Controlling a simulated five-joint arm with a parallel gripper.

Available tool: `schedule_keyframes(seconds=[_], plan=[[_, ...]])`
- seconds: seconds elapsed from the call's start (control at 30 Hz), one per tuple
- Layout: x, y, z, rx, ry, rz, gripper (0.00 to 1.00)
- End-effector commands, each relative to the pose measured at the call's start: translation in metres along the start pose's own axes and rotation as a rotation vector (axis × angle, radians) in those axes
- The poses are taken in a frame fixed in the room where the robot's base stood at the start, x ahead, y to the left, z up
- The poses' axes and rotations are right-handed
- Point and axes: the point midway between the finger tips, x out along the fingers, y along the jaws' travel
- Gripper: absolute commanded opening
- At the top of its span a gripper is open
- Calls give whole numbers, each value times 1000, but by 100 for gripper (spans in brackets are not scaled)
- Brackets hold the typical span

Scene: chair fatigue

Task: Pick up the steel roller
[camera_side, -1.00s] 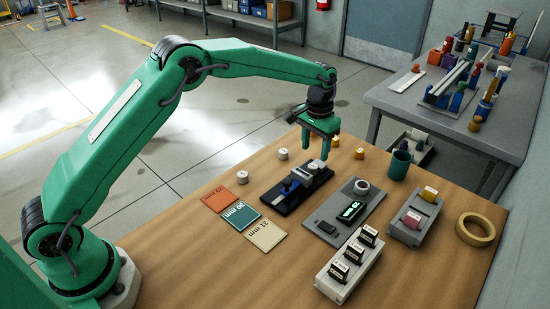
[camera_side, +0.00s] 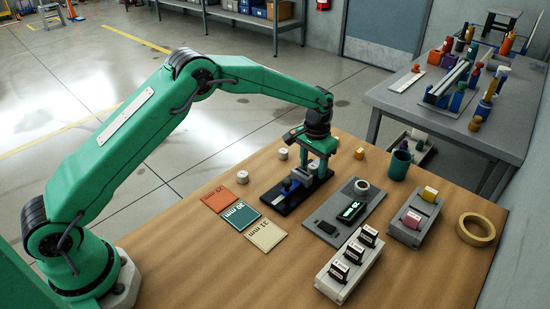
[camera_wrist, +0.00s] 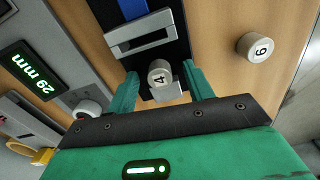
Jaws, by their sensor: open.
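A steel roller marked 4 (camera_wrist: 160,73) stands at the black clamp-like fixture, between the two green fingers of my gripper (camera_wrist: 163,88) in the wrist view. A gap shows beside the fingers, so they are open around it. In the side view my gripper (camera_side: 318,171) points down over the far end of the black fixture (camera_side: 285,205), and its fingers largely hide this roller. A second steel roller, marked 6 (camera_wrist: 260,47), stands on the wood to the right in the wrist view. Two pale rollers (camera_side: 283,153) stand left of the fixture in the side view.
A grey plate with a display (camera_side: 350,210) reading 29 mm lies right of the fixture. Orange, teal and cream cards (camera_side: 265,236) lie in front-left. A green cup (camera_side: 399,165), grey trays (camera_side: 345,268) and a tape roll (camera_side: 476,230) stand to the right.

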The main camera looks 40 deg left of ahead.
Motion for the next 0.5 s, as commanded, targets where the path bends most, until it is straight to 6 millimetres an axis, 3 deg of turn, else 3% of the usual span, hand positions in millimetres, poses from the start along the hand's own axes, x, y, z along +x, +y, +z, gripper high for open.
schedule_keyframes(seconds=[0.43,0.5], plan=[[0,0,0,0,0,0,52],[0,0,0,0,0,0,42]])
